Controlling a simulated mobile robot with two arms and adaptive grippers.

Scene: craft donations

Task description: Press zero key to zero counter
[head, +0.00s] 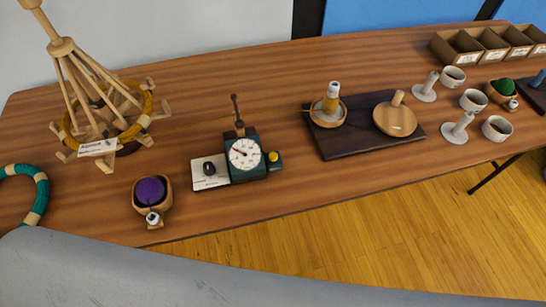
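The counter (244,155) stands on the wooden table, left of the middle in the head view. It is a small dark green box with a round white dial and a thin dark needle. A yellow knob (273,157) sits at its right side. A dark upright post (237,108) rises behind it. A white plate (210,183) with a black rounded piece (209,168) and small lettering lies against its left side. The lettering is too small to read, and I cannot tell which part is the zero key. Neither of my grippers is in view.
A wooden yarn swift (76,87) stands at the left, above a teal-and-tan ring (41,190). A bowl with purple yarn (151,191) sits left of the counter. A dark board (355,145) with a yellow cone, white cups (473,100) and divided boxes (470,57) are rightward.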

